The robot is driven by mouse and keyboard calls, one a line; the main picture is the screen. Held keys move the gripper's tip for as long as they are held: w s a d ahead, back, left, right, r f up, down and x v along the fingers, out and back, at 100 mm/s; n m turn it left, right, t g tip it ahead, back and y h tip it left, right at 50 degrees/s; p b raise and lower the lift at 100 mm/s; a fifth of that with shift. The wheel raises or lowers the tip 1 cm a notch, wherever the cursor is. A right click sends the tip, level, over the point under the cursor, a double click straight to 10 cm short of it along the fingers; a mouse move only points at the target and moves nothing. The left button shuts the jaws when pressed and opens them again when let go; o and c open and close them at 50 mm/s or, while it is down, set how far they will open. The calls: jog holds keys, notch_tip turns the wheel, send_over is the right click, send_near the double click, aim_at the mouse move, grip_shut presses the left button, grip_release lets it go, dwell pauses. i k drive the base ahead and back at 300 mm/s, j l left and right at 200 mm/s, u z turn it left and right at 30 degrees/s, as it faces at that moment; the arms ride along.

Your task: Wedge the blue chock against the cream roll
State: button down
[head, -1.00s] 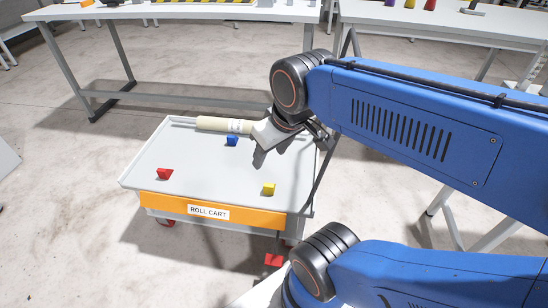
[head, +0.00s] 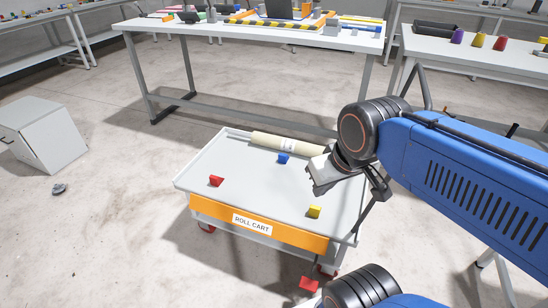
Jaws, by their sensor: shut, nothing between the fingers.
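The cream roll (head: 268,140) lies along the back edge of the roll cart (head: 240,172), with a white label around it. Its right end is hidden behind my arm. The small blue chock (head: 283,158) sits on the cart top just in front of the roll, near the label. I cannot tell whether they touch. My gripper (head: 322,187) is over the right part of the cart, to the right of the blue chock and apart from it. It is shut and empty; its fingertips are small and dark here.
A red chock (head: 216,181) sits at the cart's front left and a yellow chock (head: 314,211) at its front right. The cart top between them is clear. A long white table (head: 200,28) stands behind, and a grey box (head: 45,135) on the floor at left.

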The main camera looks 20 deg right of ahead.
aim_at(283, 159)
jog(key=j+z, duration=0.3)
jog(key=j, duration=0.65)
jog(key=k+j+z, duration=0.1)
jog(key=j+z, duration=0.25)
jog(key=j, duration=0.6)
jog(key=i+j+z, duration=0.25)
jog(key=j, duration=0.35)
jog(key=i+j+z, duration=0.15)
jog(key=i+j, duration=0.15)
jog(key=i+j+z, duration=0.15)
jog(key=j, duration=0.2)
jog(key=i+j+z, duration=0.15)
jog(key=j, duration=0.2)
jog(key=j+z, duration=0.1)
jog(key=j, duration=0.25)
jog(key=i+j+z, duration=0.1)
jog(key=i+j, duration=0.15)
